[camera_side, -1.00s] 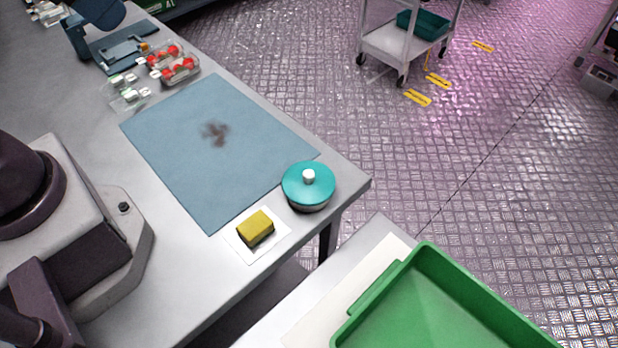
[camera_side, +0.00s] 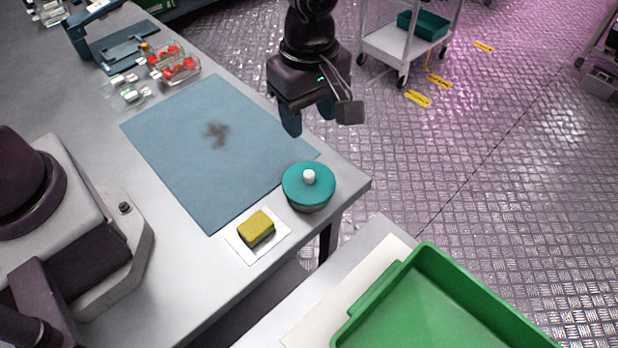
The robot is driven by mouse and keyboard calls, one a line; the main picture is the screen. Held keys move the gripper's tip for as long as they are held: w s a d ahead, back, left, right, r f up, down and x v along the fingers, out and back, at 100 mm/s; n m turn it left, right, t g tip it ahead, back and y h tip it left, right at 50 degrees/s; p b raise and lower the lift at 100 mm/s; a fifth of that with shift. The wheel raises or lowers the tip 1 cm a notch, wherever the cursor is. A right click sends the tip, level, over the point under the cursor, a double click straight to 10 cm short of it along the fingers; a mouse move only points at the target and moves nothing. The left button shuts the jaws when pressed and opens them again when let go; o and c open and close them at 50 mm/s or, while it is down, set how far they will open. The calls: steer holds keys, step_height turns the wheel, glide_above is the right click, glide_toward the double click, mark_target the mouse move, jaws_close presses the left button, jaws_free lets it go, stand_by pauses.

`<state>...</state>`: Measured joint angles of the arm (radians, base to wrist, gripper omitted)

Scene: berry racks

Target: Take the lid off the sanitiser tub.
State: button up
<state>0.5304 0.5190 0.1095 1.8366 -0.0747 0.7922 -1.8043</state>
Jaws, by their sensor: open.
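The sanitiser tub (camera_side: 311,208) stands near the right corner of the grey table. Its round teal lid (camera_side: 296,190) with a white knob (camera_side: 309,176) sits on top and covers the tub's inside. My gripper (camera_side: 309,122) is in the air above and beyond the tub, fingers pointing down, open and empty. It is apart from the lid and knob.
A blue mat (camera_side: 205,165) with a dark smudge lies left of the tub. A yellow sponge (camera_side: 256,228) rests on a white square in front. Punnets of red berries (camera_side: 178,68) stand at the back left. A green tray (camera_side: 430,310) is at lower right.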

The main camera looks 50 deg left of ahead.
mark_target(309, 173)
steer(key=shift+n, duration=0.9)
step_height(309, 173, down, 13)
jaws_close()
